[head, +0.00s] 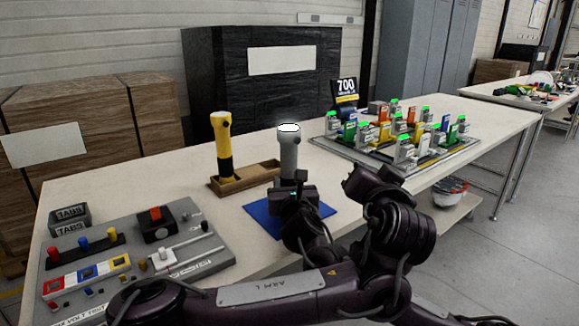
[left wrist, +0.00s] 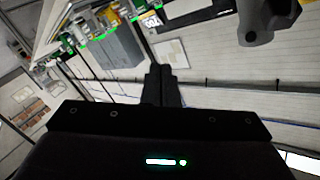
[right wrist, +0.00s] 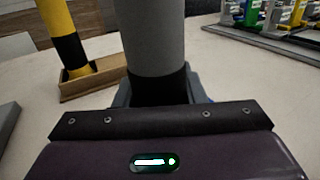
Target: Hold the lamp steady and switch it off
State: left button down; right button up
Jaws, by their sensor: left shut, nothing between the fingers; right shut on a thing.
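The grey lamp (head: 289,150) stands upright at the middle of the table, above a blue mat (head: 262,218). Its top shows bright white in the head view. My right gripper (head: 291,188) is shut on its dark lower shaft; the right wrist view shows the grey body (right wrist: 153,38) rising between the jaws. My left gripper (head: 352,183) is shut and empty, to the right of the lamp and apart from it. In the left wrist view its closed fingers (left wrist: 160,86) point ahead, with the lamp's head (left wrist: 262,18) at the upper right, a dark round spot on its side.
A yellow and black lamp (head: 222,145) stands in a wooden tray (head: 262,172) behind left. A switch panel (head: 130,262) lies at left front. A rack of coloured parts with green tops (head: 450,160) is at right. My arms cross low in front of the table.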

aim_at(298, 141)
pick_arm(q)
jog(key=w+a+r+m+t, duration=0.1)
jog(key=w+a+r+t, duration=0.1)
jog(key=w+a, duration=0.4)
jog(key=shift+w+a+r+m, duration=0.15)
jog(key=shift+a+r+m, duration=0.15)
jog(key=shift+a, duration=2.25)
jog(key=shift+w+a, duration=0.1)
jog(key=shift+w+a, duration=0.25)
